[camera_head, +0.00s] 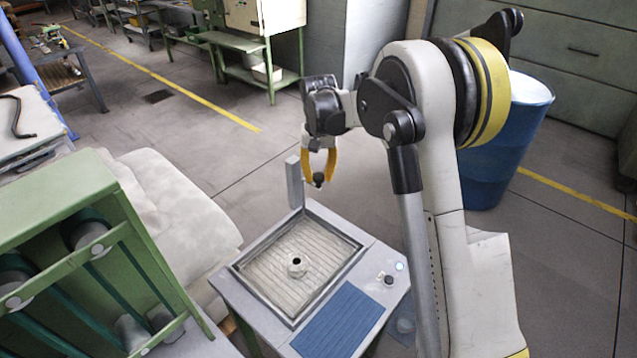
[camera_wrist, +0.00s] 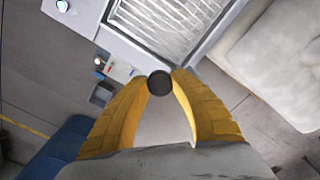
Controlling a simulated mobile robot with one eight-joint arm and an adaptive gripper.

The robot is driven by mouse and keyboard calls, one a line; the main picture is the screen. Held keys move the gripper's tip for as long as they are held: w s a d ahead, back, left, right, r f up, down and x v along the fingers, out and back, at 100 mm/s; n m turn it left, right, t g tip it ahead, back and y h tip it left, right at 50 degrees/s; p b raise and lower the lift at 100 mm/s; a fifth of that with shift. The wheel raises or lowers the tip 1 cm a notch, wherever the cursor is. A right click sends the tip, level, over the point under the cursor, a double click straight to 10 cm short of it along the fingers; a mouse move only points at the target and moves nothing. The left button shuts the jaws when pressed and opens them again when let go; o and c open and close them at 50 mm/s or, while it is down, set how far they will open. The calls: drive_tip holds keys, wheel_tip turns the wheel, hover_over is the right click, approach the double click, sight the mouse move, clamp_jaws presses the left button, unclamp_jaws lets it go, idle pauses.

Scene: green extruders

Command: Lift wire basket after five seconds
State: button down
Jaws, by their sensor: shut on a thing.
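The wire basket (camera_head: 265,262), a wire-ribbed tray, sits in the recessed basin of a grey bench. A metal ring-like part (camera_head: 297,267) lies on it near the middle. The ribbed surface also shows at the top of the wrist view (camera_wrist: 165,20). My gripper (camera_head: 318,178) is above and behind the basin's far edge. Its yellow fingertips are closed on a small dark round knob (camera_wrist: 160,82), which also shows in the head view (camera_head: 318,180). A grey post (camera_head: 294,183) stands at the basin's far corner, left of my gripper. I cannot tell whether the knob joins it.
The bench carries a blue ribbed mat (camera_head: 340,322) and a dark button (camera_head: 389,280) at its right. A green machine (camera_head: 60,215) and a pale covered bulk (camera_head: 180,215) stand left. A blue drum (camera_head: 510,145) is behind my arm. Floor behind the bench is clear.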

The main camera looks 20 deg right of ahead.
wheel_tip(320, 180, up, 3)
drive_tip(key=shift+r+p, duration=0.15)
drive_tip(key=shift+p, duration=0.3)
drive_tip(key=c, duration=1)
unclamp_jaws()
drive_tip(key=shift+c, duration=0.2)
wheel_tip(320, 180, up, 12)
